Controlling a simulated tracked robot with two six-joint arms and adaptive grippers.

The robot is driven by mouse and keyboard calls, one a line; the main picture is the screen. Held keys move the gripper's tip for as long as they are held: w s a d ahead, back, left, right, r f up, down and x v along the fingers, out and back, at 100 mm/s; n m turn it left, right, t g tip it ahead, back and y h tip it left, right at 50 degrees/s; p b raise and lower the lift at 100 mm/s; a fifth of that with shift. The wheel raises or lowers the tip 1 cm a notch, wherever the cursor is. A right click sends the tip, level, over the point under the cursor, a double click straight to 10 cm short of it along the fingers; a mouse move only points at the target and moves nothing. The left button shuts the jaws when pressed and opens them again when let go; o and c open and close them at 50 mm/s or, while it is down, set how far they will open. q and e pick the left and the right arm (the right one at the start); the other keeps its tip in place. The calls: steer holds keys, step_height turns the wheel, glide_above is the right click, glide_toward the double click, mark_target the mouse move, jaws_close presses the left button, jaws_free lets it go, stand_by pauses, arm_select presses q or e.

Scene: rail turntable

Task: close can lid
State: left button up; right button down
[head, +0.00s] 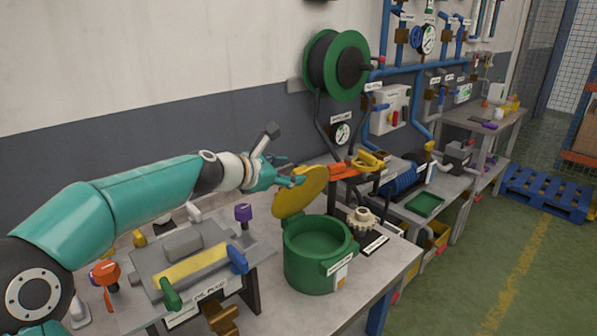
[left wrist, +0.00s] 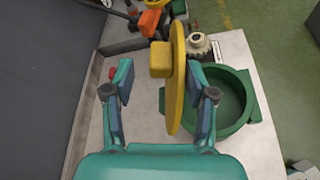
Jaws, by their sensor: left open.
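A green round can (head: 318,255) stands open on the workbench, and it also shows in the left wrist view (left wrist: 225,100). Its yellow lid (head: 300,193) stands raised at the can's left back side. In the left wrist view the lid (left wrist: 175,95) appears almost edge-on, with a yellow block-shaped knob (left wrist: 160,60) on its left face. My left gripper (head: 285,178) is open at the lid's upper left. In the wrist view the lid and knob lie between its two fingers (left wrist: 163,88); I cannot tell whether they touch. My right gripper is not in view.
A pale gear (head: 362,220) stands right of the can. A grey fixture with a yellow bar (head: 190,266) and a purple-topped knob (head: 243,213) are at left. A green hose reel (head: 337,65) and blue pipes are on the wall behind.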

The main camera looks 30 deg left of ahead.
arm_select(q)
steer(key=v, duration=0.6)
steer(key=shift+s, duration=0.35)
